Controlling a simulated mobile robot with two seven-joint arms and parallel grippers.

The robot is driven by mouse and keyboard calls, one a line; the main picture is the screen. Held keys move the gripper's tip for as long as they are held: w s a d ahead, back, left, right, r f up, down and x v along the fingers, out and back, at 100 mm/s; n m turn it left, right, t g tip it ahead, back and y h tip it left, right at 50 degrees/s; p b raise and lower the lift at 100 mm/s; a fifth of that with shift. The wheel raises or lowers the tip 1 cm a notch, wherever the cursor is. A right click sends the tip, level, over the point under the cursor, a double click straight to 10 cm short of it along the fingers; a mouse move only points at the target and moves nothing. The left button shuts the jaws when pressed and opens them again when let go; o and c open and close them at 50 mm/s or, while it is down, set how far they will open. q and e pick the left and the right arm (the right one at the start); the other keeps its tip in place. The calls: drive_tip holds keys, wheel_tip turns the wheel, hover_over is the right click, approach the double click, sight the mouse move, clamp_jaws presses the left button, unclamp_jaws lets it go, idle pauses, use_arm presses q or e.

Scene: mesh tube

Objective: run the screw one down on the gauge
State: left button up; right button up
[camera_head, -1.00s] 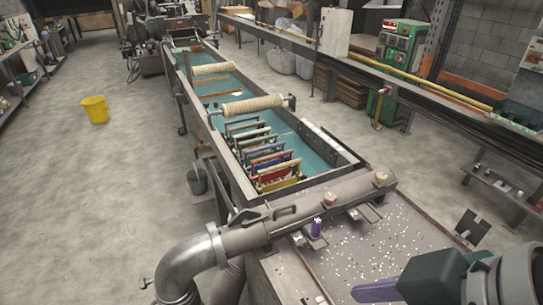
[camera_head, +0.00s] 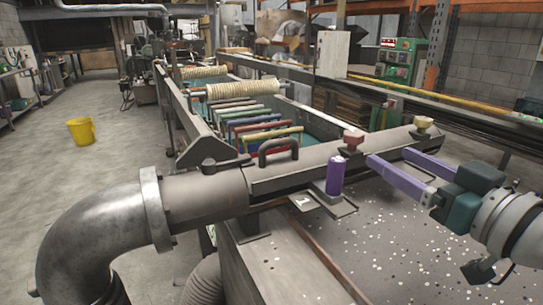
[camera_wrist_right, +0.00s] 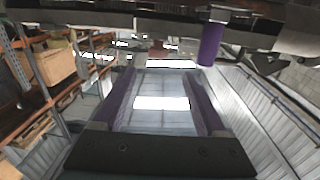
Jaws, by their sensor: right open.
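A purple cylinder (camera_head: 336,175) stands upright on a small metal plate beside the grey pipe (camera_head: 205,198) in the head view. It also shows at the top right of the right wrist view (camera_wrist_right: 210,44). A red knob (camera_head: 352,140) and a cream knob (camera_head: 423,124) sit on top of the pipe's bar. I cannot tell which of these is the screw on the gauge. My right gripper (camera_head: 390,157) is open and empty, its two purple fingers pointing left near the bar, between the cylinder and the cream knob. My left gripper is not in view.
A speckled grey tabletop (camera_head: 400,245) lies below my right gripper. A long trough with several coloured frames and a rope-wound roller (camera_head: 243,90) runs behind the bar. A yellow bucket (camera_head: 81,131) stands on the floor.

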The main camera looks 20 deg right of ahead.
sight(360, 138)
drive_tip(key=w+b, duration=0.2)
drive_tip(key=w, duration=0.8)
drive_tip(key=shift+d, duration=0.15)
drive_tip(key=shift+c, duration=0.3)
drive_tip(key=c, duration=0.3)
clamp_jaws()
